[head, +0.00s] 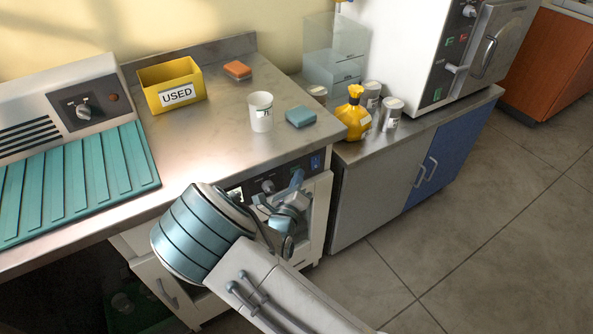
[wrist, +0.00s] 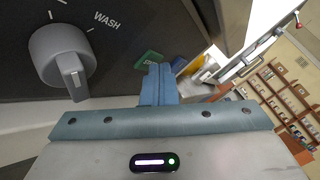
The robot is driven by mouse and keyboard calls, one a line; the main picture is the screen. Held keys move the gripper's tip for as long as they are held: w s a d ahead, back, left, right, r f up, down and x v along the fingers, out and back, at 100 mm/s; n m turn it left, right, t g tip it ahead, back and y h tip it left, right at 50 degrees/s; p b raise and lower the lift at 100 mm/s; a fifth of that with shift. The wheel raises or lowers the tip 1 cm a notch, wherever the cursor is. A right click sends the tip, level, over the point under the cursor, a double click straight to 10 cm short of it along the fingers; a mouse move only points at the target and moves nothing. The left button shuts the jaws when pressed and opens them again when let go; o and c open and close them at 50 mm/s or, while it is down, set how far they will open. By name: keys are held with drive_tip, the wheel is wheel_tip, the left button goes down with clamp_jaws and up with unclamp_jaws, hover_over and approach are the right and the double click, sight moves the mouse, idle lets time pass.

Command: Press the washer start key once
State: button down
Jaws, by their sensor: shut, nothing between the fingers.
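The washer (head: 312,205) is built in under the steel counter, with a dark control panel along its top edge. In the wrist view the panel (wrist: 115,25) carries a grey knob (wrist: 62,55) marked WASH and a green key (wrist: 148,57) with pale lettering, partly covered by my fingers. My gripper (head: 297,178) is shut and empty in front of the panel. In the wrist view its fingertips (wrist: 160,68) overlap the lower right of the green key. I cannot tell whether they touch it.
On the counter above stand a yellow USED bin (head: 172,88), a white cup (head: 261,112), a teal sponge (head: 300,116) and an orange sponge (head: 237,69). The floor (head: 450,230) to the right is clear.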

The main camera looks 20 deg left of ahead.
drive_tip(key=shift+s, duration=0.1)
drive_tip(key=shift+s+d+p, duration=0.4)
drive_tip(key=shift+d, duration=0.15)
drive_tip(key=shift+s+d+p, duration=0.8)
drive_tip(key=shift+s+d, duration=0.85)
drive_tip(key=shift+d, duration=0.25)
